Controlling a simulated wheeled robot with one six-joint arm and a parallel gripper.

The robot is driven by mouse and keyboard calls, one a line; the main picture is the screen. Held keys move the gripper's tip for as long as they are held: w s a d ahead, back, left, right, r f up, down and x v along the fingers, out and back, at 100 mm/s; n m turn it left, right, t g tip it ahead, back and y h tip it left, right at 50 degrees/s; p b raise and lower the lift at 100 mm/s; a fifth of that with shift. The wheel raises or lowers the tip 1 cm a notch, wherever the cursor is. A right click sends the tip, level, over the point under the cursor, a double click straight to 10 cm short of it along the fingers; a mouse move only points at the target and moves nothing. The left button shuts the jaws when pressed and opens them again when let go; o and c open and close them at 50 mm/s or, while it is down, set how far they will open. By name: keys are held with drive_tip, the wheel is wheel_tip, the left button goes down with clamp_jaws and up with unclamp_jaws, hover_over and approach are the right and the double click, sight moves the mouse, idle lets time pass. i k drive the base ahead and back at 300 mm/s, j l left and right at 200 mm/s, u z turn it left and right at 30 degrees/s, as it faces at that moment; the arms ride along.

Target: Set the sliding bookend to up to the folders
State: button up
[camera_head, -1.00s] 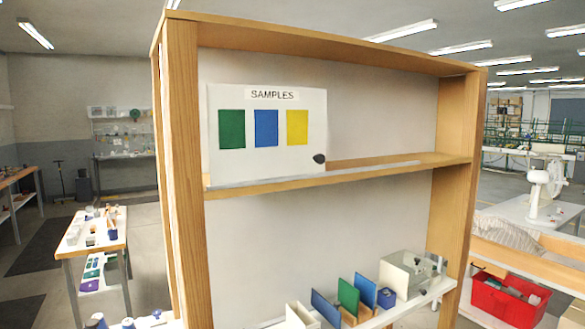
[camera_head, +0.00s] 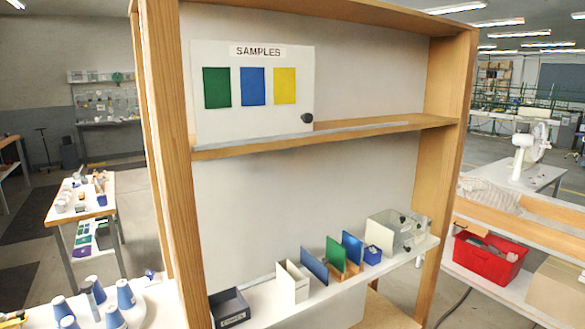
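On the lower shelf, thin upright panels that look like the folders stand in a row: a tilted blue one (camera_head: 314,266), a green one (camera_head: 335,253) and another blue one (camera_head: 352,246). The green one and the right blue one stand at a low wooden holder (camera_head: 348,271). A white upright piece (camera_head: 291,281), open at its top, stands just left of the tilted blue panel. I cannot tell for sure which piece is the sliding bookend; the white one may be it. My gripper is not in view.
A dark open box (camera_head: 229,308) stands at the shelf's left end. A small blue box (camera_head: 373,254) and a clear-fronted white case (camera_head: 395,232) stand at the right. The shelf above holds a SAMPLES board (camera_head: 252,88). Blue-white cones (camera_head: 125,294) stand on a table at lower left.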

sight(321, 272)
drive_tip(key=i+j, duration=0.15)
drive_tip(key=i, duration=0.4)
drive_tip(key=i+j, duration=0.1)
drive_tip(key=i, duration=0.5)
drive_tip(key=i+j, duration=0.15)
drive_tip(key=i, duration=0.4)
drive_tip(key=i+l+z, duration=0.05)
